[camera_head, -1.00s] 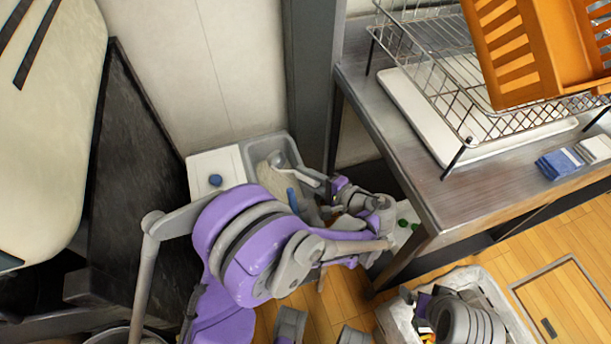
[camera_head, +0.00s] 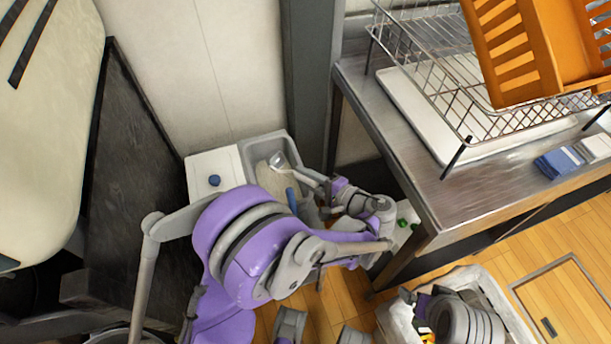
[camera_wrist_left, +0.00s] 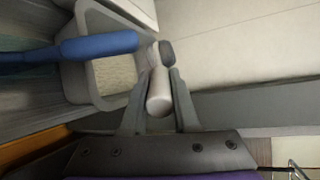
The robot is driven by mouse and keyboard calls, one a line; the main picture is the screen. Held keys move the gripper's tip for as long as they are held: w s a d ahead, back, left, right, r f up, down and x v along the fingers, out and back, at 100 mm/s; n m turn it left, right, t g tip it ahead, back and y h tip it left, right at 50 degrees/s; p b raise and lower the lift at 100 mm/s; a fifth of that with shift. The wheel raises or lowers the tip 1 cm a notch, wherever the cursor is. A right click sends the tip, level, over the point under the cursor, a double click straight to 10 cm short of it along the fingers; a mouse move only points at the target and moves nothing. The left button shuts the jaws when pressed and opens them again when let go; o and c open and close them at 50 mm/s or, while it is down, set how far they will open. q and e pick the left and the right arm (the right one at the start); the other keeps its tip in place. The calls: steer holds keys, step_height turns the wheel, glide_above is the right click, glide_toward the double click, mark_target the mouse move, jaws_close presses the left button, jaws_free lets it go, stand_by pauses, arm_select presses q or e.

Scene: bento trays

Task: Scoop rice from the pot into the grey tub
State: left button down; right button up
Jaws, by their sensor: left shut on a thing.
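A grey tub (camera_head: 250,150) stands by the wall, with pale, grainy rice in it. It also shows in the left wrist view (camera_wrist_left: 90,85). My left gripper (camera_head: 325,187) is to the right of the tub, shut on the grey handle of a scoop (camera_head: 278,160). The scoop's head is over the rice; whether it touches or carries any is unclear. In the left wrist view my left gripper (camera_wrist_left: 158,105) has both fingers around the pale round handle. My arm hides the tub's near part. I cannot make out a separate pot. The right gripper cannot be made out.
A white box or lid with a blue knob (camera_head: 214,180) adjoins the tub's left side. A blue handle (camera_wrist_left: 95,45) crosses the tub's edge. A steel table (camera_head: 440,195) with a wire rack stands to the right. A white bin (camera_head: 395,320) is at lower right.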

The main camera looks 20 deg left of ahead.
arm_select(q)
steer(key=shift+r, duration=0.15)
steer(key=shift+r+p, duration=1.65)
steer(key=shift+r, duration=0.75)
